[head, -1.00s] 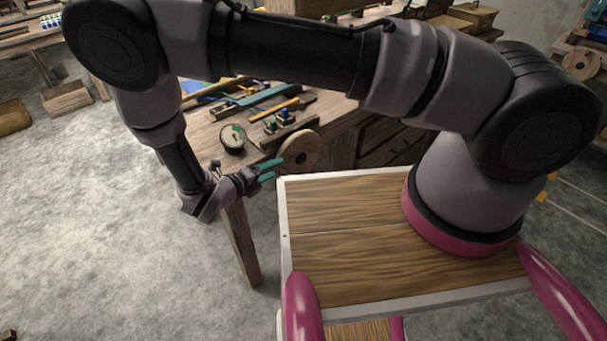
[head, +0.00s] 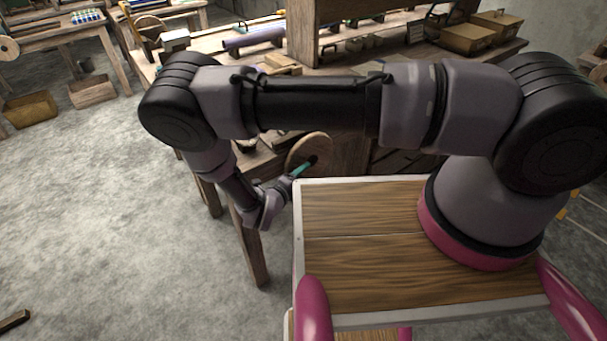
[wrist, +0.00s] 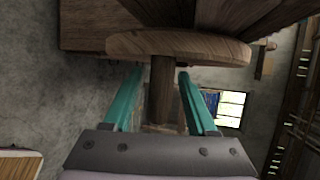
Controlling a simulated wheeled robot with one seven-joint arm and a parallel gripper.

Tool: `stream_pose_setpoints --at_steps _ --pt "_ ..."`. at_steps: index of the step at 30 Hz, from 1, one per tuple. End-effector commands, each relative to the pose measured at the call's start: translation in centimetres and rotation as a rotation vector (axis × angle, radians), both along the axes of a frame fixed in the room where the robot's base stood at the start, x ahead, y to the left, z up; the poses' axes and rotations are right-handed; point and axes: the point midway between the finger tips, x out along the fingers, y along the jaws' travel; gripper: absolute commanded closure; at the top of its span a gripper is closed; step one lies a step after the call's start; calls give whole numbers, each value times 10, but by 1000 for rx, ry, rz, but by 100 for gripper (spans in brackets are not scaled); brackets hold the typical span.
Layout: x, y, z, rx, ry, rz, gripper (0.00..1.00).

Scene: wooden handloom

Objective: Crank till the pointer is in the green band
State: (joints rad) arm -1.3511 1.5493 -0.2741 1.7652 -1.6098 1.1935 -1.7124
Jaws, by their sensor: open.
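A round wooden crank disc (head: 303,146) stands upright at the near side of the loom bench. In the wrist view the disc (wrist: 190,46) is close ahead, and a wooden handle peg (wrist: 162,90) sticks out from it toward me. My gripper (wrist: 160,76) is open, with one teal finger on each side of the peg and visible gaps to it. In the head view my gripper (head: 300,170) is in front of the disc's lower part. The pointer dial and its green band are hidden behind my arm.
The bench leg (head: 251,243) stands below my gripper. Boxes (head: 463,45) lie on the bench at the back right. Another table (head: 60,38) and wooden bins stand at the far left. The grey floor to the left is mostly clear.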

Motion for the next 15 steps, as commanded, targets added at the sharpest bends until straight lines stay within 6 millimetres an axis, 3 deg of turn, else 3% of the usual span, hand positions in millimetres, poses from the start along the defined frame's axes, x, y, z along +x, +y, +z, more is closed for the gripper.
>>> stream_pose_setpoints --at_steps 11,15 --pt "6 -4 -2 0 0 0 42" --pt "5 -4 -2 0 0 -1 92"
